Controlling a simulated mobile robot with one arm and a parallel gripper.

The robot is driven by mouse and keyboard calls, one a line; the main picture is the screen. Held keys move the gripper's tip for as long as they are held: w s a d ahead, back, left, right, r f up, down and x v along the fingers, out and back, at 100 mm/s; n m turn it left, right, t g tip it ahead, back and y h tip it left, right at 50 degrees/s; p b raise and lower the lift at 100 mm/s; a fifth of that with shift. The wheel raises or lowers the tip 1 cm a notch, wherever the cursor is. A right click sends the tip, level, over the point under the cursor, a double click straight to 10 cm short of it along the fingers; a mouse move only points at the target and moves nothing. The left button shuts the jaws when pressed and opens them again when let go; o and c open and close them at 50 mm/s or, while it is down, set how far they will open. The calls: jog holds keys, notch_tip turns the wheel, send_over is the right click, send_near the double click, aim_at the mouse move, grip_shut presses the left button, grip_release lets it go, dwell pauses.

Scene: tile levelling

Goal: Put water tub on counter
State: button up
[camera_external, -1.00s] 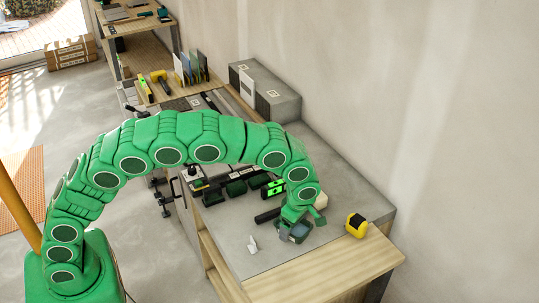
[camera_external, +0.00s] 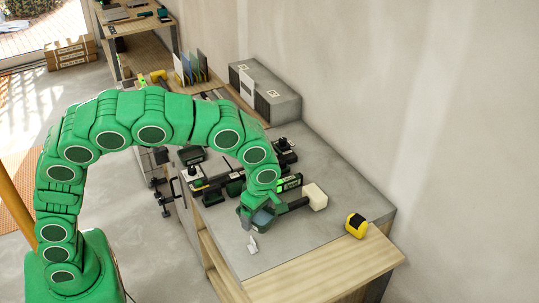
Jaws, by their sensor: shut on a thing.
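My gripper (camera_external: 252,207) is at the end of the green arm, low over the grey counter (camera_external: 310,235). It is shut on a small dark tub with a blue-grey top (camera_external: 263,219), which I take to be the water tub. The fingers hide part of the tub. I cannot tell whether its underside touches the counter or hangs just above it. The small white piece (camera_external: 252,244) lies just in front of the tub.
A mallet with a cream head (camera_external: 315,195) lies right of the tub, its dark handle close to it. A yellow tape measure (camera_external: 356,225) stands further right. A green level (camera_external: 288,183) and dark tools lie behind.

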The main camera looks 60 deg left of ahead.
jog(key=shift+s+a+r, duration=0.15)
jog(key=shift+s+r, duration=0.15)
jog(key=shift+s, duration=0.25)
jog(key=shift+s+a+r, duration=0.1)
jog(key=shift+s+r, duration=0.15)
jog(key=shift+s, duration=0.25)
jog(key=w+a+n, duration=0.3)
jog(key=a+n, duration=0.4)
jog(key=a, duration=1.5)
jog(key=s+a+n+h, duration=0.1)
jog(key=s+a+n, duration=0.2)
jog(key=a, duration=0.8)
jog(key=s+a+n, duration=0.2)
jog(key=a+n, duration=0.1)
jog(key=a, duration=0.8)
jog(key=shift+g, duration=0.4)
jog(key=w+a+f, duration=0.1)
jog(key=w+f, duration=0.2)
jog(key=w+a+f, duration=0.2)
jog(key=w, duration=0.2)
jog(key=w+a+f, duration=0.2)
jog(key=w+f, duration=0.1)
jog(key=w, duration=0.1)
jog(key=shift+a+f, duration=0.1)
jog(key=shift+f, duration=0.2)
jog(key=shift+w+a+f, duration=0.2)
jog(key=shift+w+f, duration=0.25)
jog(key=shift+w+a+f, duration=0.15)
jog(key=shift+w+f, duration=0.1)
jog(key=shift+f, duration=1.65)
